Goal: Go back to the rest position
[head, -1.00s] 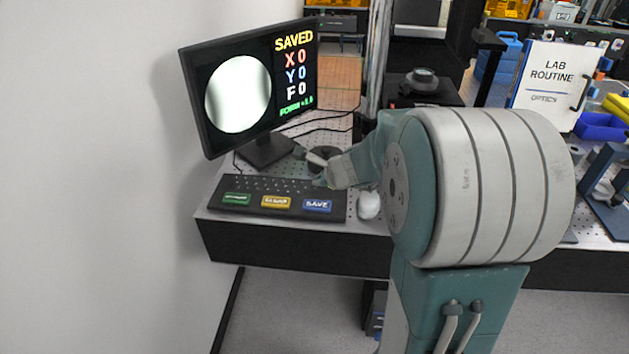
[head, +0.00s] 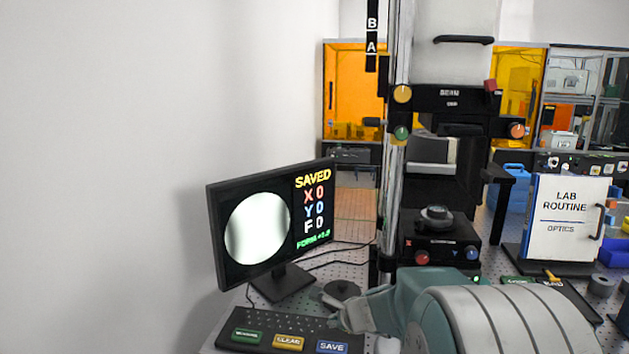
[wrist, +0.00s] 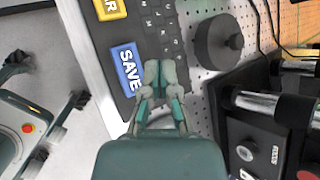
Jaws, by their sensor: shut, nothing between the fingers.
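My gripper (wrist: 160,75) shows in the wrist view with its fingers together and nothing between them. It is over the keyboard, beside the blue SAVE key (wrist: 127,69). In the head view my gripper (head: 336,308) is at the right end of the black keyboard (head: 280,320), partly hidden by my own arm. The monitor (head: 272,225) reads SAVED, with X, Y and F at 0, next to a bright white disc. The green key (head: 247,335), the yellow CLEAR key (head: 289,342) and the blue SAVE key (head: 333,347) line the keyboard's front.
A black round knob unit (wrist: 218,42) sits close to my gripper. The interferometer column (head: 397,150) and its black stage box (head: 440,255) stand behind. A LAB ROUTINE binder (head: 566,217) stands at the right. A white wall borders the left.

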